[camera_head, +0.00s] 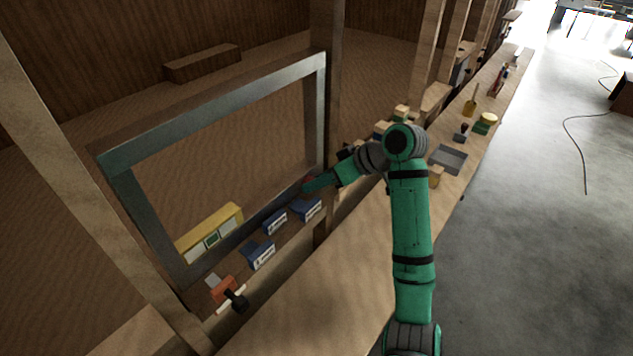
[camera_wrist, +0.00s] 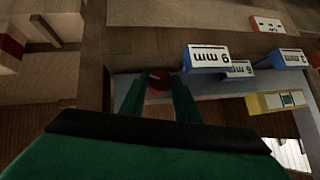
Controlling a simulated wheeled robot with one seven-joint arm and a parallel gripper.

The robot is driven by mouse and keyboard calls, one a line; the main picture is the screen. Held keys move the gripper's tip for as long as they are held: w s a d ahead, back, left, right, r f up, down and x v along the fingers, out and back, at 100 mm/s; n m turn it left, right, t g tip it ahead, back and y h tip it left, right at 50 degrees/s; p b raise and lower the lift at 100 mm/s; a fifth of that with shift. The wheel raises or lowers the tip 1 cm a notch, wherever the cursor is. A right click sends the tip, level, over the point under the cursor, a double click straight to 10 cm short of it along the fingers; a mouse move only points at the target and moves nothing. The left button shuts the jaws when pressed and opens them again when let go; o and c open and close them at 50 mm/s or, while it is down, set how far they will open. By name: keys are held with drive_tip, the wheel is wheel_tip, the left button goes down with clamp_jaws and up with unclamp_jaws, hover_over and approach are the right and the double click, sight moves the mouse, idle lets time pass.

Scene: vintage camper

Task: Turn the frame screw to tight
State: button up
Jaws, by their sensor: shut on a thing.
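A grey rectangular frame (camera_head: 316,110) stands upright by the wooden wall; part of it also shows in the wrist view (camera_wrist: 215,108). A small round red piece, seemingly the frame screw (camera_wrist: 158,75), is at the frame's lower right corner in the head view. My gripper (camera_wrist: 158,86) is shut on it, with one green finger on each side. In the head view my gripper (camera_head: 312,185) reaches left to this corner. The fingers and arm hide most of the screw there, and I cannot tell how far it is turned.
Several blue-and-white boxes (camera_head: 262,256) lie along the frame's lower edge, close to my gripper. A yellow level-like block (camera_head: 222,222) lies behind that edge. A red-orange tool (camera_head: 223,288) is at the lower left. A grey tray (camera_head: 449,158) sits on the long wooden counter (camera_head: 325,285), whose near part is clear.

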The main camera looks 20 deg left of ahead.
drive_tip(key=shift+w+d+m+g, duration=0.1)
drive_tip(key=shift+m+g, duration=0.3)
drive_tip(key=shift+g, duration=0.1)
drive_tip(key=o, duration=0.8)
drive_tip(key=shift+c, duration=0.2)
drive_tip(key=v, duration=1)
drive_tip(key=shift+d, duration=0.45)
